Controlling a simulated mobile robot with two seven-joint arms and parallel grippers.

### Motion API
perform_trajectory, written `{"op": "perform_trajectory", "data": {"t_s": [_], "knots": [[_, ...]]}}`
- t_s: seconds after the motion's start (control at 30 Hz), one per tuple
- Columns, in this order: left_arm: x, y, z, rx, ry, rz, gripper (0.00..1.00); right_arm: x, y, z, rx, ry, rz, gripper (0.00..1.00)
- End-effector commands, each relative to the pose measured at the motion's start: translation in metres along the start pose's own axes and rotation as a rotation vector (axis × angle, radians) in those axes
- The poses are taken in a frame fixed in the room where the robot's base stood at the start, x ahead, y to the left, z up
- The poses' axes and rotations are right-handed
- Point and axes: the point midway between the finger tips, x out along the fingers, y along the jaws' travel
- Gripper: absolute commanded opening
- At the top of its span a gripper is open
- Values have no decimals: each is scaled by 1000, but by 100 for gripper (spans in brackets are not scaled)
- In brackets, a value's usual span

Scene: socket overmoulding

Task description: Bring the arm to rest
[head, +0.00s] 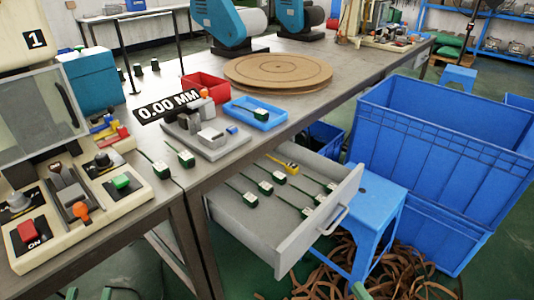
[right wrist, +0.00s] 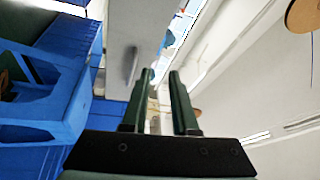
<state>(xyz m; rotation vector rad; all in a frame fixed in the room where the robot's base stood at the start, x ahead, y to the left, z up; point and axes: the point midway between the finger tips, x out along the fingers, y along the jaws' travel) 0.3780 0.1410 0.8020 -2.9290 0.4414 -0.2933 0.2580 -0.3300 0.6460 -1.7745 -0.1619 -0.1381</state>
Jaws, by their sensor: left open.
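My left gripper (head: 90,293) shows only as two green fingertips at the bottom left edge of the head view, spread apart with nothing seen between them. A green tip of my right gripper (head: 360,291) shows at the bottom edge of the head view, in front of the blue stool. In the right wrist view the two dark green fingers of my right gripper (right wrist: 163,76) stand apart with a gap and no object between them. Both grippers appear clear of the bench; most of both arms is out of view.
An open grey drawer (head: 283,255) with several dark green parts juts from the bench (head: 190,179). A blue stool (head: 384,205) and large blue crates (head: 440,135) stand to its right. Brown strips (head: 390,281) lie on the floor. The machine (head: 135,195) fills the left bench.

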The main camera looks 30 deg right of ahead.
Motion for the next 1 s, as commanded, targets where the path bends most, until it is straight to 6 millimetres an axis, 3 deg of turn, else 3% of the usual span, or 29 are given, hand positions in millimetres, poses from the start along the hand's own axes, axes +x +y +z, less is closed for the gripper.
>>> {"op": "perform_trajectory", "data": {"t_s": [0.2, 0.4, 0.53, 0.7, 1.0], "knots": [[0, 0, 0, 0, 0, 0, 50, 57, -45, 79, -410, -256, -119, 27], [0, 0, 0, 0, 0, 0, 50, 94, -92, 136, -963, -408, -295, 27], [0, 0, 0, 0, 0, 0, 50, 111, -117, 153, -1324, -428, -394, 27], [0, 0, 0, 0, 0, 0, 50, 132, -148, 157, -1768, -382, -476, 27], [0, 0, 0, 0, 0, 0, 50, 147, -160, 154, -1559, -235, -302, 27]]}}
